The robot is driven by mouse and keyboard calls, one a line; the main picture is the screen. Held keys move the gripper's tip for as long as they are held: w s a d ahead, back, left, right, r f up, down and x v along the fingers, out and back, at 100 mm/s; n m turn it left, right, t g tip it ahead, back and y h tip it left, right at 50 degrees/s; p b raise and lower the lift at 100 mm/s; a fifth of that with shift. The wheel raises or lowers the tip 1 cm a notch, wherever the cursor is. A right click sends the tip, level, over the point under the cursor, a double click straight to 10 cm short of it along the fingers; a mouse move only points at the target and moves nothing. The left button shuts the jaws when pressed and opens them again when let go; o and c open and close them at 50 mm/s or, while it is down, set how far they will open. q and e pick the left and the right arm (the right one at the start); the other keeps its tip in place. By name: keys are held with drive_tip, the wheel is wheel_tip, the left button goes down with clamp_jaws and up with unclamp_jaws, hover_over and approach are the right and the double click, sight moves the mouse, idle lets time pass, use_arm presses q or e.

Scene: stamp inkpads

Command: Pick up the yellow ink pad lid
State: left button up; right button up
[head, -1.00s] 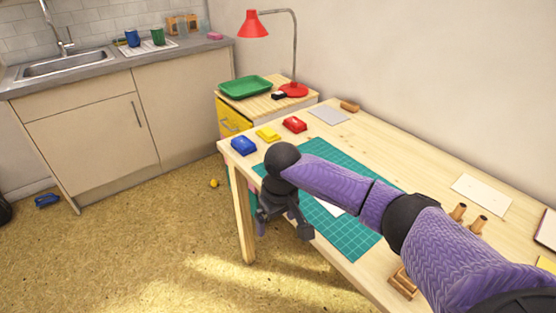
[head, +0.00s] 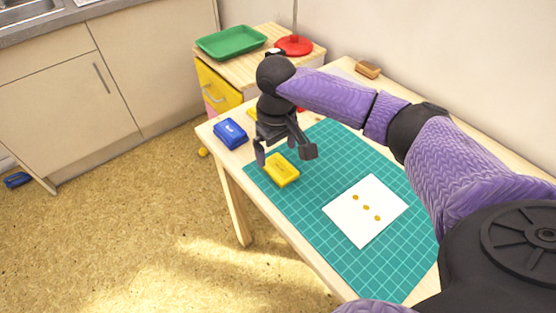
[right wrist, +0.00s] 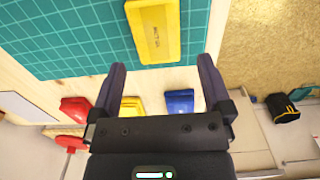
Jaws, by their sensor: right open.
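The yellow ink pad lid (head: 281,170) lies flat on the green cutting mat (head: 318,160), near its left corner. In the right wrist view the lid (right wrist: 154,30) shows printed text and lies just beyond the fingertips. My right gripper (head: 284,153) is open and empty, pointing down, its fingers close to the lid; I cannot tell the exact height between them. The yellow ink pad (right wrist: 132,108) stands in the row on bare wood, mostly hidden behind the gripper in the head view. My left gripper is not in view.
A blue ink pad (head: 230,134) stands at the table's left edge. A red ink pad (right wrist: 75,110) shows in the wrist view. White paper (head: 350,223) with three yellow marks lies on the mat. A green tray (head: 230,41) sits on the drawer cabinet behind.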

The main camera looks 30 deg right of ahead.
sight(278, 166)
drive_tip(key=f+b, duration=0.3)
drive_tip(key=f, duration=0.2)
drive_tip(key=shift+d+f, duration=0.1)
drive_tip(key=shift+d, duration=0.1)
drive_tip(key=shift+r, duration=0.2)
drive_tip(key=shift+c, duration=0.9)
drive_tip(key=c, duration=0.7)
drive_tip(key=shift+c, duration=1)
